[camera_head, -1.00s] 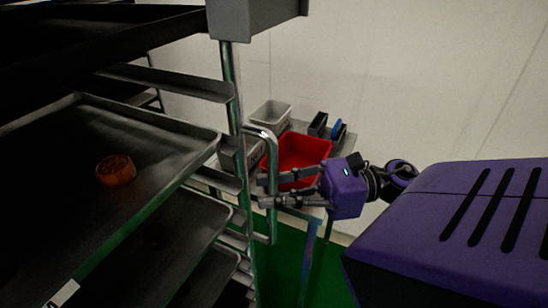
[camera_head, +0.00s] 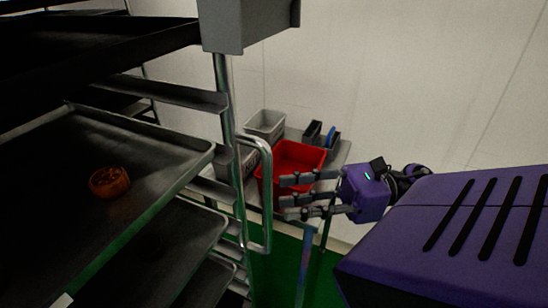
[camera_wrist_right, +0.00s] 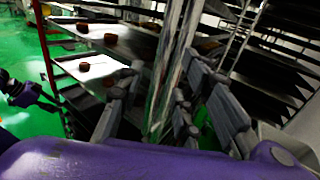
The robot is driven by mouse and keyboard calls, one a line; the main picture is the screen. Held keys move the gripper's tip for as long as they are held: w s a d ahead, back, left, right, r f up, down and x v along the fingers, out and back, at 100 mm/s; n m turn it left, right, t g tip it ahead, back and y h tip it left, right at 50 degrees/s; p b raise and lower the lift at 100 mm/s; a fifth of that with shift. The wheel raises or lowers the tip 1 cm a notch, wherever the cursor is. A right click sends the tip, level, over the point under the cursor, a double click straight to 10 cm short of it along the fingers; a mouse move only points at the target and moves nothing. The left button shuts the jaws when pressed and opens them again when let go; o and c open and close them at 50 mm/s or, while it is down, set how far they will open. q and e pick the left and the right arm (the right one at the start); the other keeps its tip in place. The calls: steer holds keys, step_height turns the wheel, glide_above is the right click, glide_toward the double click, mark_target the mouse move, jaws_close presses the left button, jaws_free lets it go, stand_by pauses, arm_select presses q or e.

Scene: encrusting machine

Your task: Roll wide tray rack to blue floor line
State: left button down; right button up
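The tall metal tray rack (camera_head: 226,120) fills the left side of the head view, with dark trays (camera_head: 150,168) on its side rails. A bent tube handle (camera_head: 267,190) stands out from its post. My right gripper (camera_head: 284,197) is open and empty, with its fingertips just right of the handle and apparently apart from it. In the right wrist view, the spread fingers (camera_wrist_right: 168,105) have upright metal bars of the rack between them in the picture. A dark gripper at the left edge there (camera_wrist_right: 28,92) looks like my left one; its fingers are unclear. No blue floor line is visible.
A small table behind the handle holds a red bin (camera_head: 298,160), a grey bin (camera_head: 265,124) and dark holders (camera_head: 312,134). A round brown item (camera_head: 109,182) sits on a rack tray. Green floor (camera_head: 284,262) shows below, with a pale wall (camera_head: 400,80) behind.

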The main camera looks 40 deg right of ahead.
steer(key=v, duration=0.6)
steer(key=shift+s+d, duration=0.2)
steer(key=shift+s, duration=0.1)
